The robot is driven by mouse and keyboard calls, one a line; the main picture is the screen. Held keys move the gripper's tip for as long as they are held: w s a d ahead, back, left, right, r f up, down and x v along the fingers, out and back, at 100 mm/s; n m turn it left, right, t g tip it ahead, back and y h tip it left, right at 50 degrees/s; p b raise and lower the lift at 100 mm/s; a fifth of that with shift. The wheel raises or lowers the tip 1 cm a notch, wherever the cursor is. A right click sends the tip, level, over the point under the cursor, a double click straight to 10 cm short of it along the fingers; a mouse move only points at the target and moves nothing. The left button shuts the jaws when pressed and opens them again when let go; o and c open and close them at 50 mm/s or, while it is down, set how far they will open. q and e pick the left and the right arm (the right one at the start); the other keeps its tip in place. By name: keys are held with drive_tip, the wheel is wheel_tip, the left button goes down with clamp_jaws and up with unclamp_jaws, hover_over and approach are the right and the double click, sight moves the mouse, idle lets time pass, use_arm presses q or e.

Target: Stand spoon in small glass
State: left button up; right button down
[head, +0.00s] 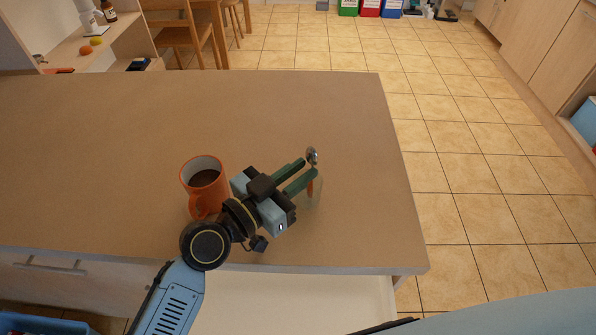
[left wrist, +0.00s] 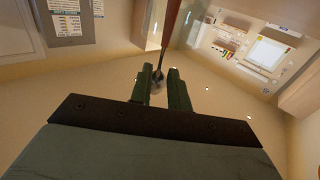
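A small clear glass (head: 317,198) stands on the table near its front right, faint against the brown top. The spoon (head: 312,155) is upright, its metal bowl on top and its orange-brown handle down in the glass. My left gripper (head: 309,168) is around the upper part of the spoon, with a visible gap between its green fingers. In the left wrist view the spoon's handle (left wrist: 171,22) runs away from the fingertips, and its thin metal part lies between the fingers, narrower than the gap. My right gripper is out of view.
An orange mug (head: 191,181) with dark liquid stands left of my left gripper, close to my wrist. The table (head: 130,125) is clear behind and to the left. An open pale drawer (head: 300,300) juts out below the front edge.

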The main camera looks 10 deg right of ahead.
use_arm(q)
drive_tip(key=shift+o, duration=0.9)
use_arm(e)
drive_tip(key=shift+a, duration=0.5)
use_arm(q)
drive_tip(key=shift+a, duration=0.1)
